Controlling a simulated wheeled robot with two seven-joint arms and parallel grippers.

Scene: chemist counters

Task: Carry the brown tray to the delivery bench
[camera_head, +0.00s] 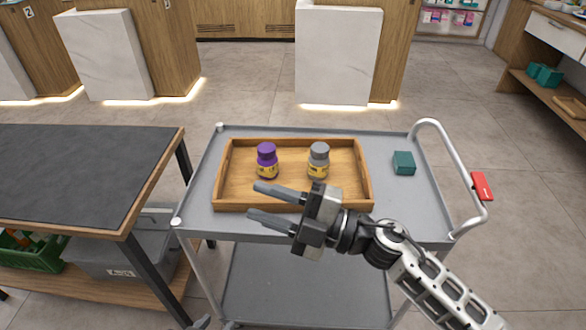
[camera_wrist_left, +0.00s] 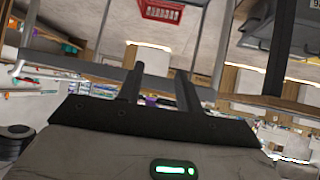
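The brown tray (camera_head: 226,180) is a wooden, rimmed tray lying flat on the upper shelf of a grey cart (camera_head: 400,205). A purple-capped bottle (camera_head: 267,160) and a grey-capped bottle (camera_head: 318,161) stand upright in it. My right gripper (camera_head: 254,201) is open and empty, its fingers pointing left across the tray's front edge in the picture; I cannot tell whether it touches. My left gripper (camera_wrist_left: 158,74) is open with nothing between its fingers; only a grey tip shows at the head view's bottom edge. I cannot tell which surface is the delivery bench.
A teal box (camera_head: 404,163) sits on the cart right of the tray. A dark-topped table (camera_head: 80,170) stands close on the left, with bins below. White counters (camera_head: 338,55) stand behind, across open floor.

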